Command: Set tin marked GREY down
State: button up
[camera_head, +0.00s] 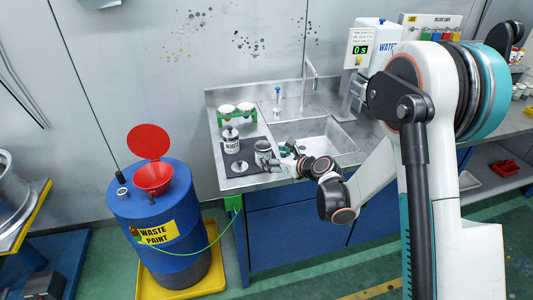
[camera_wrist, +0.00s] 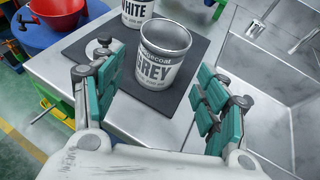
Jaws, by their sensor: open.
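The tin marked GREY (camera_wrist: 158,64) stands upright and open-topped on a dark mat (camera_wrist: 94,45) on the steel counter. In the head view the tin (camera_head: 263,153) is at the mat's front right. My gripper (camera_wrist: 160,98) is open, with its teal-padded fingers on either side of the tin and gaps visible between pads and tin. In the head view my gripper (camera_head: 281,160) reaches in from the right and partly hides the counter there.
The tin marked WHITE (camera_head: 231,141) stands behind on the mat. A small round metal lid (camera_wrist: 98,48) lies left of the GREY tin. The sink basin (camera_head: 318,141) is to the right. A blue waste paint drum (camera_head: 160,212) with a red funnel (camera_head: 153,176) stands left of the counter.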

jog(key=s+d+r+n+g+h, duration=0.1)
jog(key=s+d+r+n+h, duration=0.1)
jog(key=s+d+r+n, duration=0.45)
jog(key=s+d+r+n+g+h, duration=0.1)
jog(key=s+d+r+n+h, duration=0.15)
jog(key=s+r+n, duration=0.7)
jog(key=s+d+n+h, duration=0.2)
jog(key=s+d+n, duration=0.3)
jog(key=s, duration=0.6)
jog(key=s+d+n+g+h, duration=0.1)
jog(key=s+d+n+h, duration=0.1)
jog(key=s+d+n, duration=0.2)
jog(key=s+n, duration=0.3)
jog(key=s, duration=0.3)
jog(key=shift+s+d+g+p, duration=0.3)
jog(key=shift+s+d+p, duration=0.05)
jog(key=shift+d+p, duration=0.05)
